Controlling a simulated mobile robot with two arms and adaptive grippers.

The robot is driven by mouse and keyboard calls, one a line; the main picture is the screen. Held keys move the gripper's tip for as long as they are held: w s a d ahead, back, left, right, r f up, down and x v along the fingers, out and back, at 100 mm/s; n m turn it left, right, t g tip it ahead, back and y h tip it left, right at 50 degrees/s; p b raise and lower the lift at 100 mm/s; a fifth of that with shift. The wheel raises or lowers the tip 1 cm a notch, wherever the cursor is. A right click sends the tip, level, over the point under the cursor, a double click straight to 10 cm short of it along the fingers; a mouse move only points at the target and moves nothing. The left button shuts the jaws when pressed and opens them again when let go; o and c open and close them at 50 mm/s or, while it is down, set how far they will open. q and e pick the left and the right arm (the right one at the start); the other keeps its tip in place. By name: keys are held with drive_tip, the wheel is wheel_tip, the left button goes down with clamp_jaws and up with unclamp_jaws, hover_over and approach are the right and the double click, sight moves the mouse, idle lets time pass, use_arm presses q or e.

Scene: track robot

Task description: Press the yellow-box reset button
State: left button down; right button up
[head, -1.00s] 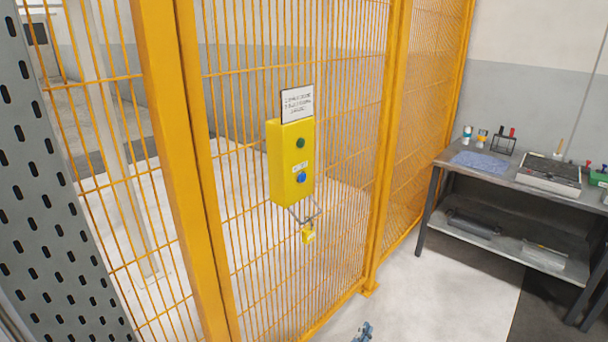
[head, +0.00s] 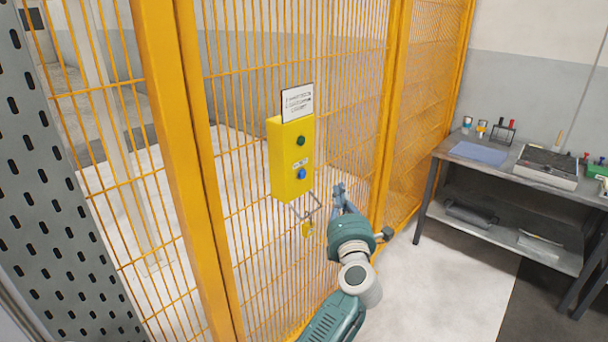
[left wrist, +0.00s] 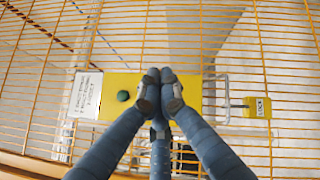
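The yellow box (head: 291,160) is mounted on the orange mesh fence. It has a dark green button (head: 301,141) above a blue button (head: 301,174), with a small label between them. A padlock (head: 307,229) hangs from a hasp under the box. My left gripper (head: 339,190) is to the right of the box's lower part, fingers pointing up. In the left wrist view the fingertips (left wrist: 160,80) are together and empty in front of the yellow box (left wrist: 205,98). The green button (left wrist: 123,96) shows left of them; the blue button is hidden behind the fingers. My right gripper is not in view.
A white sign (head: 297,103) sits above the box. An orange fence post (head: 172,150) stands left of it. A workbench (head: 480,170) with tools is at the right. A grey perforated panel (head: 40,190) is at the left. Floor between fence and bench is clear.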

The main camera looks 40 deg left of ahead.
sight(303, 174)
use_arm(q)
drive_tip(key=shift+a, duration=0.1)
drive_tip(key=a, duration=0.8)
drive_tip(key=shift+w+a+p, duration=0.3)
drive_tip(key=shift+w+p, duration=0.05)
idle(0.5)
drive_tip(key=shift+a, duration=0.1)
idle(0.6)
drive_tip(key=shift+a+p, duration=0.3)
